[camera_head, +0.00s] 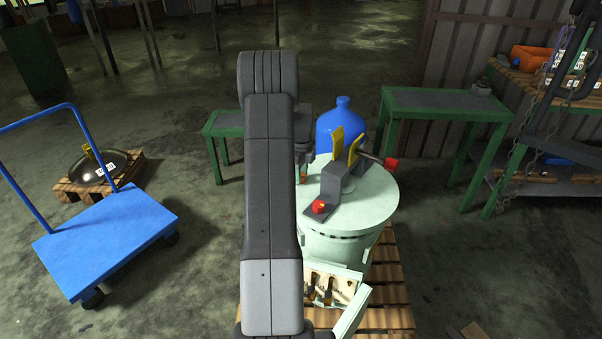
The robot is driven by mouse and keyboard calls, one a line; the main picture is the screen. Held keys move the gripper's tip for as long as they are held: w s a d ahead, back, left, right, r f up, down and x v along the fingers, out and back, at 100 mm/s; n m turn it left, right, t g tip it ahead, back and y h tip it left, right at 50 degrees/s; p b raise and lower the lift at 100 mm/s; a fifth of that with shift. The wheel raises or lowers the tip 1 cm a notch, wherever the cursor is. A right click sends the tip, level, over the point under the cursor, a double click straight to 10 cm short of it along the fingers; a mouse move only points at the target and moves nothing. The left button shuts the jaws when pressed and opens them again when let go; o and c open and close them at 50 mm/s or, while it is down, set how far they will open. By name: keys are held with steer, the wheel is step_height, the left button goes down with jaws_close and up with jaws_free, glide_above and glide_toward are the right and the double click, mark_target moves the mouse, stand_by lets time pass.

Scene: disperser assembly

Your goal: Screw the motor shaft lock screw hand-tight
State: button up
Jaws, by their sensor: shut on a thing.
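My gripper (302,170) shows just right of my dark arm, pointing down over the left part of the pale green round vessel lid (375,203). It is shut on a small orange-brown piece (303,179); at this size I cannot tell if this is the lock screw. A dark grey bracket (333,184) stands on the lid, with a red knob (319,207) at its lower left end. A second red knob (391,165) sits on a rod at the right. My arm hides the lid's left edge.
The vessel stands on a wooden pallet (390,290). A blue bottle (342,125) is behind it. Green-framed tables (445,103) stand behind and right. A blue cart (105,240) and a pallet with a metal dome (98,168) are left. Open floor lies between cart and vessel.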

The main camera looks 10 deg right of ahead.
steer(key=shift+r, duration=0.1)
stand_by(0.3)
steer(key=o, duration=1)
steer(key=shift+c, duration=0.2)
step_height(320, 180, up, 14)
step_height(320, 180, down, 14)
steer(key=shift+f, duration=0.1)
stand_by(0.5)
